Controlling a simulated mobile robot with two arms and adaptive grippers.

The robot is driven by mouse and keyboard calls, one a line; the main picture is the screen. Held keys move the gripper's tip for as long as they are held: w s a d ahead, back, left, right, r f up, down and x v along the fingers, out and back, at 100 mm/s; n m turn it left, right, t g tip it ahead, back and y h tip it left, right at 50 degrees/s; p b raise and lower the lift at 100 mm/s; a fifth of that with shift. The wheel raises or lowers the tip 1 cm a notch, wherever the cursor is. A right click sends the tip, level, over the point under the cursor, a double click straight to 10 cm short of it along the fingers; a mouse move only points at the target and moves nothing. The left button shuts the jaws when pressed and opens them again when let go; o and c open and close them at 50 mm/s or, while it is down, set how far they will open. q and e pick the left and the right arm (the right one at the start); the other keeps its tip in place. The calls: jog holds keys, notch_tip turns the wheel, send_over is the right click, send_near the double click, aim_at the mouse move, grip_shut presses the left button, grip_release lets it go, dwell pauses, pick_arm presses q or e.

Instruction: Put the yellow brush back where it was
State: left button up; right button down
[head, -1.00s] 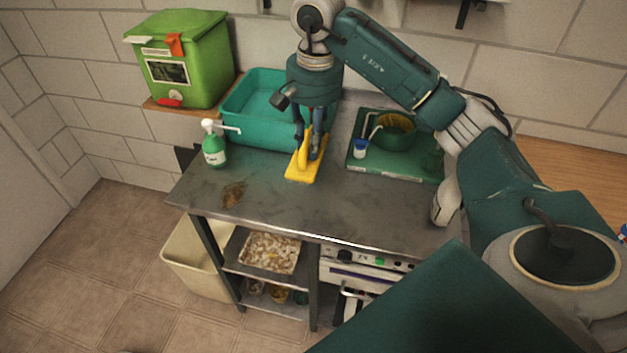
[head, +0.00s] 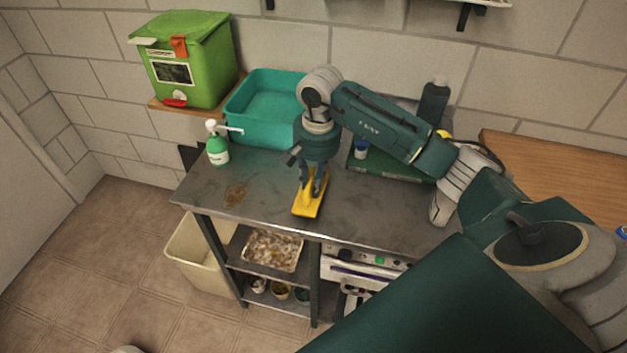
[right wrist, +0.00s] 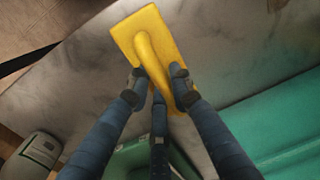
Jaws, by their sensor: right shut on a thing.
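The yellow brush (head: 309,207) is a flat yellow block with a raised handle, over the grey metal table near its front edge in the head view. My right gripper (head: 312,186) comes down on it from above and is shut on its handle. In the right wrist view, the brush (right wrist: 155,32) lies between the fingertips of my right gripper (right wrist: 160,87). I cannot tell whether the brush touches the tabletop. My left gripper is not in view.
The metal table (head: 270,190) has a brown stain at left. A green bin (head: 190,62) stands at back left. The table's front left is clear.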

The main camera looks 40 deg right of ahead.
jog(key=shift+f+b, duration=0.15)
jog(key=shift+b, duration=0.15)
jog(key=c, duration=1.6)
grip_release()
jog(key=shift+o, duration=0.2)
jog(key=shift+r+p, duration=0.3)
jog(key=shift+p, duration=0.1)
notch_tip(320, 180, up, 12)
jog(key=b, duration=0.3)
jog(key=shift+s+d, duration=0.15)
jog(key=shift+s, duration=0.15)
